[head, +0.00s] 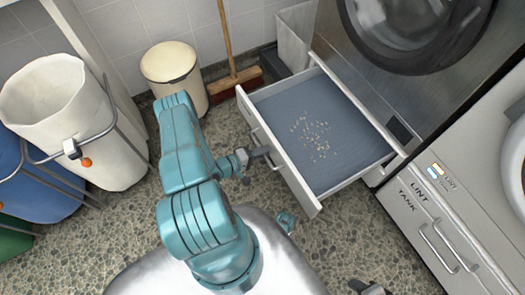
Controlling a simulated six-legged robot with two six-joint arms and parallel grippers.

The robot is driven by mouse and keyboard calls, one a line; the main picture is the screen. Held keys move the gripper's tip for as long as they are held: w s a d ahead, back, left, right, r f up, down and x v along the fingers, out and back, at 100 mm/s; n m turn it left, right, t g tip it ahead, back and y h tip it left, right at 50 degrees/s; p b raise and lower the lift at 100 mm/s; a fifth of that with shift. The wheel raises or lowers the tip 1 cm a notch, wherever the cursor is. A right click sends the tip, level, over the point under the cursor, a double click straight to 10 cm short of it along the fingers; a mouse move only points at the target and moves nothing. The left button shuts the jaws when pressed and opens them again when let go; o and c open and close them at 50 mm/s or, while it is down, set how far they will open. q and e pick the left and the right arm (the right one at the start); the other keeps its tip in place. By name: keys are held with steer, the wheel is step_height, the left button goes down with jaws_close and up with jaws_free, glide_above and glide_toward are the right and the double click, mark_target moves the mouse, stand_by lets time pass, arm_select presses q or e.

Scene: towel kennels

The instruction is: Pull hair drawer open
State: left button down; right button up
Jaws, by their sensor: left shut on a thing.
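The hair drawer (294,168) stands pulled out below the steel machine with the round door. Its white front panel faces my arm, and its blue-grey bottom (345,130) carries a scatter of small pale bits (314,138). My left gripper (262,153) is at the metal bar handle on the drawer's front and is shut on it. The fingers partly hide the handle. A small grey piece at the bottom edge may be the tip of my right gripper (371,289); its jaws cannot be made out.
A second machine (425,185) with a lint tank front and handles (452,248) stands at right. A cream bin (174,74), a broom (234,78) and a grey bin (297,36) stand behind. White, blue and green bags hang at left.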

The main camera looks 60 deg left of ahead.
arm_select(q)
steer(key=shift+w+a, duration=0.1)
steer(key=c, duration=1.3)
jaws_free()
steer(key=shift+o, duration=0.4)
steer(key=p+v, duration=0.3)
steer(key=v, duration=1.3)
steer(key=shift+d+r, duration=0.1)
steer(key=shift+d, duration=0.1)
